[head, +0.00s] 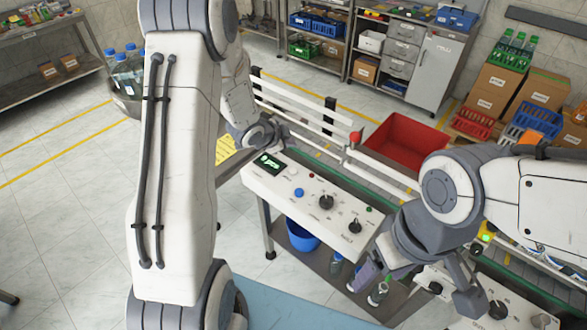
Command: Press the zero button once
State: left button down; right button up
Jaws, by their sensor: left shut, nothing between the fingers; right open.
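A white control panel (310,215) stands in the middle, with a green-lit display (269,162) at its left end. A blue button (299,192) sits right of the display, followed by black knobs (326,202) and a small green button (368,209). The labels are too small to read, so I cannot tell which button is zero. My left gripper (268,134) is shut and empty behind and above the display, partly hidden by its arm. My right gripper (415,279) is open and empty, right of the panel, its fingers pointing down.
White rails (300,108) run behind the panel beside a red bin (400,142). A blue bucket (302,234) and small bottles (378,293) are on the shelf below. A second panel (492,305) is at the lower right. Shelves and crates line the back.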

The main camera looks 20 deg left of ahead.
aim_at(290, 172)
pick_arm(q)
jog(key=shift+f, duration=0.1)
notch_tip(290, 172, down, 9)
jog(key=b, duration=0.7)
jog(key=shift+r+b, duration=0.2)
jog(key=shift+b, duration=0.2)
dwell(1.3)
jog(key=shift+f+b, duration=0.4)
jog(key=shift+f+b, duration=0.4)
jog(key=shift+f, duration=0.05)
dwell(0.6)
jog(key=shift+r, duration=0.1)
jog(key=shift+r+p, duration=0.75)
jog(key=shift+r, duration=0.1)
